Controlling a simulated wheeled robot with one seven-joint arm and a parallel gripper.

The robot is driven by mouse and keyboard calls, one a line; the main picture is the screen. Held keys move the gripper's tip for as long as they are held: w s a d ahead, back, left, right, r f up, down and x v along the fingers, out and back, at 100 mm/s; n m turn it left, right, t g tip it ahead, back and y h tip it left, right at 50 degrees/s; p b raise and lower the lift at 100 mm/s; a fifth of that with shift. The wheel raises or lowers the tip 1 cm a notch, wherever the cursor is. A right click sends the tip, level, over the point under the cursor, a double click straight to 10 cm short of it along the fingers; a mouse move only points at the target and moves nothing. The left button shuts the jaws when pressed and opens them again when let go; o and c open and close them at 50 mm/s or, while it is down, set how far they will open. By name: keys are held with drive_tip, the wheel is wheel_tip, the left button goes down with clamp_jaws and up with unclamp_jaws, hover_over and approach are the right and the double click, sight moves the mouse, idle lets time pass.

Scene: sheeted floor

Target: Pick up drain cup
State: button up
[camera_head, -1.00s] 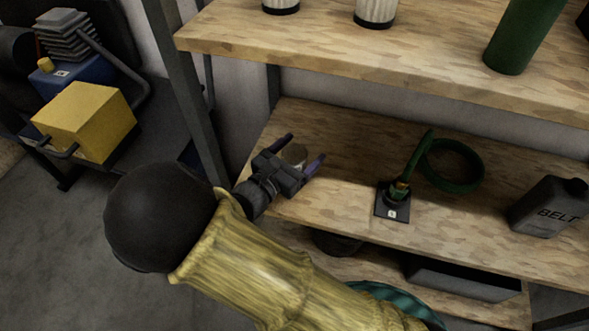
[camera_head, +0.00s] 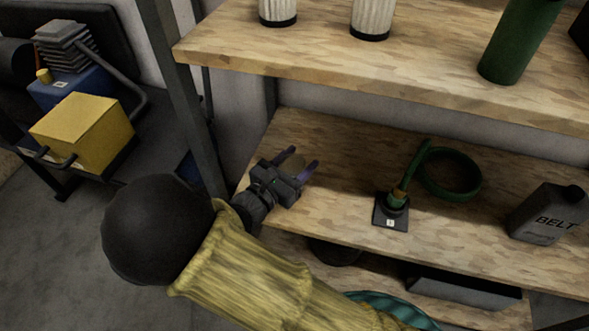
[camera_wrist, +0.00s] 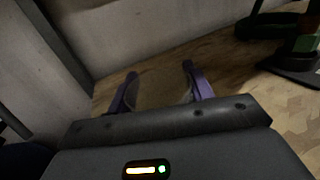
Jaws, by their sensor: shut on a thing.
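The drain cup (camera_head: 297,161) is a small brownish cup, seen between the fingers at the left end of the middle wooden shelf. My gripper (camera_head: 303,157) reaches in from the front left and is shut on it, one purple-tipped finger on each side. In the wrist view the cup (camera_wrist: 160,90) is a dim brown shape between the two purple fingers (camera_wrist: 160,70). Its lower part is hidden by the gripper body. I cannot tell whether it touches the shelf.
A grey BELT can (camera_head: 548,213) stands farther right. A metal post (camera_head: 184,95) stands close on the left.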

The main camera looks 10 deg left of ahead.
wheel_tip(320, 180, up, 10)
drive_tip(key=p, duration=0.5)
idle(0.3)
